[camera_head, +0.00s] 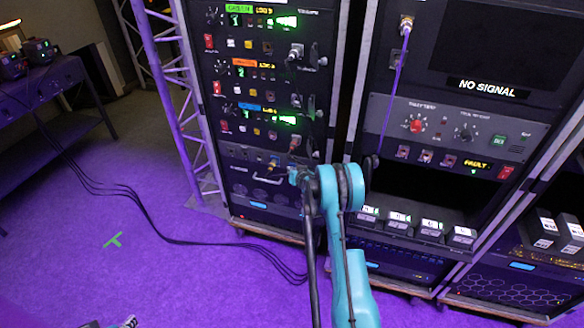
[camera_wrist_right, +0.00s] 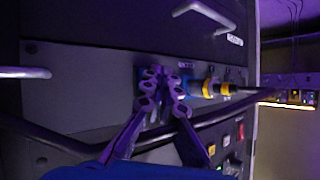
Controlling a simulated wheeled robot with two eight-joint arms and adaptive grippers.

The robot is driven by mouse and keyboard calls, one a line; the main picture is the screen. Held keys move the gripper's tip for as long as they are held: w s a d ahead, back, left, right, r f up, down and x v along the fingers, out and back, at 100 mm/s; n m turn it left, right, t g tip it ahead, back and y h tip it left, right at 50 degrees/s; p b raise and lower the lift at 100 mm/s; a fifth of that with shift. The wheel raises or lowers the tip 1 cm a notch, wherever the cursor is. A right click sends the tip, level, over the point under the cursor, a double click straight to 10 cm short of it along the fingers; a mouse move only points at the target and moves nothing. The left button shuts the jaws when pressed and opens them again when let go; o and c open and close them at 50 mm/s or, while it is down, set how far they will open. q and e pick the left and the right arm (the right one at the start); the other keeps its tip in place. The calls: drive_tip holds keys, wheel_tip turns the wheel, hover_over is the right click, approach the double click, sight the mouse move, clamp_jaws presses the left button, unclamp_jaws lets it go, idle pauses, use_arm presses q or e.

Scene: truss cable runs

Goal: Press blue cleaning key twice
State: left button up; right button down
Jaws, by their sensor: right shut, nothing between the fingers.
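My right gripper (camera_head: 297,176) is in front of the lower part of the left rack (camera_head: 262,200), near a row of connectors. In the right wrist view its two fingers (camera_wrist_right: 161,78) are together, with nothing between them, in front of a dark panel. A small blue part (camera_wrist_right: 187,86) shows just beside and behind the fingertips. I cannot tell whether it is the blue cleaning key or whether the fingers touch it. In the head view the fingertips are small and partly hidden by the wrist.
Yellow-ringed connectors (camera_wrist_right: 209,88) sit beside the fingers, and a metal handle (camera_wrist_right: 206,14) stands out above. The right rack has a NO SIGNAL screen (camera_head: 495,55) and a purple cable (camera_head: 394,85). Black cables (camera_head: 150,215) run over the purple floor, which is mostly free at left.

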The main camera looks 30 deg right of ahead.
drive_tip(key=shift+w+d, duration=0.2)
drive_tip(key=shift+d, duration=0.05)
drive_tip(key=shift+s+a, duration=0.1)
idle(0.6)
drive_tip(key=shift+s+a, duration=0.5)
drive_tip(key=shift+a, duration=0.1)
drive_tip(key=shift+a, duration=0.1)
drive_tip(key=shift+s+a, duration=1.6)
drive_tip(key=shift+a, duration=0.2)
